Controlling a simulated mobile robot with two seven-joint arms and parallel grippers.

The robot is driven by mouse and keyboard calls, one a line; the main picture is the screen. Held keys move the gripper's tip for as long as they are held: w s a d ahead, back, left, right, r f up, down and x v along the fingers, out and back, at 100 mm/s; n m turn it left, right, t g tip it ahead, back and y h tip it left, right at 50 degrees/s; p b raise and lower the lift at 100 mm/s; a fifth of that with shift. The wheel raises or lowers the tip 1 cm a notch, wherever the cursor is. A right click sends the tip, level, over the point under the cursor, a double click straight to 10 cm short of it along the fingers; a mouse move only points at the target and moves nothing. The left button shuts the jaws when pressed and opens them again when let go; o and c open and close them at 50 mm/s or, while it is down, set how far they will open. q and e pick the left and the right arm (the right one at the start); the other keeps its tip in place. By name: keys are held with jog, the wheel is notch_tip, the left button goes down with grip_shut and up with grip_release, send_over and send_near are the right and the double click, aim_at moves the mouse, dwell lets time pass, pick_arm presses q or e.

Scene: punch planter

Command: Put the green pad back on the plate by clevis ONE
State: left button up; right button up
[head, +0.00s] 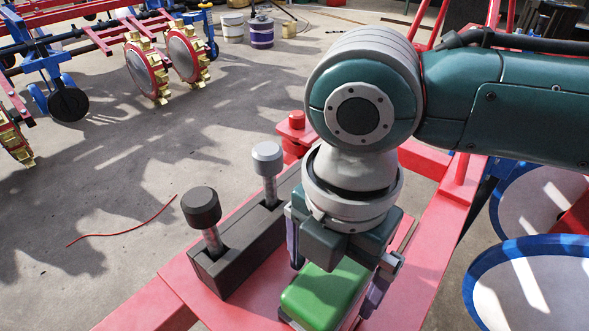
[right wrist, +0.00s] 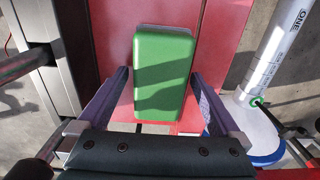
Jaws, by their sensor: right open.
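The green pad (head: 325,297) is a rounded block low in the head view, over the red frame, partly hidden by my right gripper. It also shows in the right wrist view (right wrist: 164,75), with a thin grey edge showing past its far end. My right gripper (head: 333,288) is open above the pad. In the right wrist view its fingers (right wrist: 160,76) lie on either side of the pad; I cannot tell if they touch it. A white cylinder marked ONE (right wrist: 284,55) stands to the right. I cannot make out the plate for certain. My left gripper is not in view.
A dark block with two levers (head: 234,256) stands left of the pad on the red frame (head: 165,300). White discs with blue rims (head: 530,285) are at the right. Concrete floor with a red wire (head: 125,232) lies beyond the frame.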

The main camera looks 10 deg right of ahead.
jog(key=shift+f+b, duration=0.15)
jog(key=shift+b, duration=0.25)
jog(key=r+p, duration=0.1)
jog(key=r, duration=0.2)
jog(key=r+p, duration=0.2)
jog(key=r, duration=0.1)
jog(key=r+p, duration=0.1)
jog(key=r, duration=0.2)
jog(key=shift+w+r, duration=0.15)
jog(key=shift+w, duration=0.25)
jog(key=shift+r+p, duration=0.3)
jog(key=shift+r, duration=0.2)
jog(key=s+a+m+y, duration=0.1)
jog(key=a, duration=0.1)
jog(key=s+a+f+m+y, duration=0.1)
jog(key=s+a, duration=0.1)
jog(key=shift+s+a+f+m, duration=0.15)
jog(key=shift+s+m, duration=0.05)
jog(key=shift+m, duration=0.2)
jog(key=s+d+m+t+h, duration=0.1)
jog(key=s+d+m+t, duration=0.1)
jog(key=s+d+m, duration=0.65)
jog(key=s+d+m+t+h, duration=0.15)
jog(key=d+m, duration=0.35)
jog(key=m, duration=0.8)
notch_tip(320, 180, up, 69)
jog(key=p, duration=7)
jog(key=shift+f+n+y, duration=0.15)
jog(key=shift+n+y, duration=0.2)
